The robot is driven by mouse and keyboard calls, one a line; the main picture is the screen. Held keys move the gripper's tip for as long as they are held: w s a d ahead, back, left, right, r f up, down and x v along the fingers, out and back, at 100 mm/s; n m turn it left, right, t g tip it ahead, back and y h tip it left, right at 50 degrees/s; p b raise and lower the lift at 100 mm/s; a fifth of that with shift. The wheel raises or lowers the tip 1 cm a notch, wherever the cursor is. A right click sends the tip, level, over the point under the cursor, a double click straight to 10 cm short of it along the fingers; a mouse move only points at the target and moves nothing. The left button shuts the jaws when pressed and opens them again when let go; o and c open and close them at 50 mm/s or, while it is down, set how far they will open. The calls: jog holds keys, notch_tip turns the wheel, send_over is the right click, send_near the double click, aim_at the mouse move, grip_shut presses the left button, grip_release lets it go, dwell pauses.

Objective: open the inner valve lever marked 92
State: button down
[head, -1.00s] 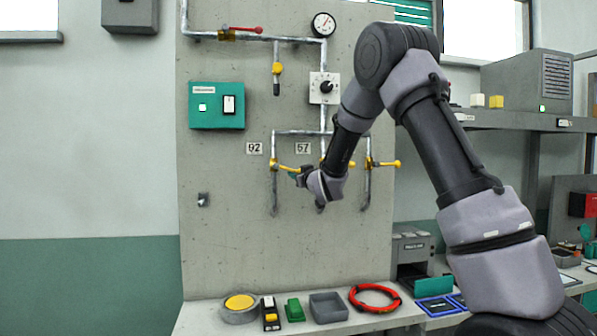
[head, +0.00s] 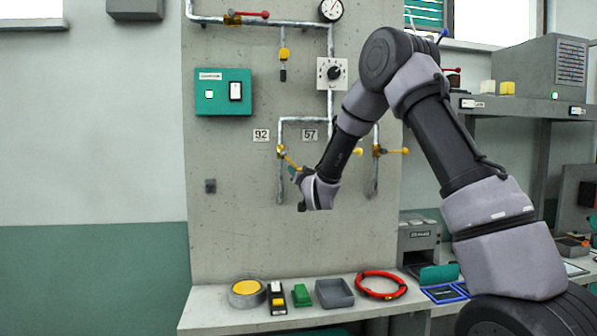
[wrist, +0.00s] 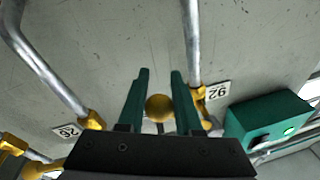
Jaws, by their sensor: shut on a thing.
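The valve lever marked 92 (head: 289,160) is yellow and sits on the left vertical pipe of the lower manifold. It slants down to the right from its valve body, partway between level and hanging. The plate 92 (head: 261,135) is on the panel, up and left of it. My gripper (head: 294,171) is at the lever's outer end, partly hidden by my wrist. In the wrist view its two green fingers (wrist: 160,75) are shut around the lever's round yellow knob (wrist: 159,107), and plate 92 (wrist: 217,91) is to the right.
The plate 57 (head: 310,134) marks the middle valve, mostly hidden behind my arm. A right-hand yellow lever (head: 392,151) points level to the right. A green switch box (head: 223,92) is above left.

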jog(key=shift+s+a+r, duration=0.1)
jog(key=shift+a+r, duration=0.15)
jog(key=shift+a, duration=0.2)
jog(key=c, duration=0.6)
grip_release()
jog(key=shift+d, duration=0.1)
jog(key=shift+d+f, duration=0.15)
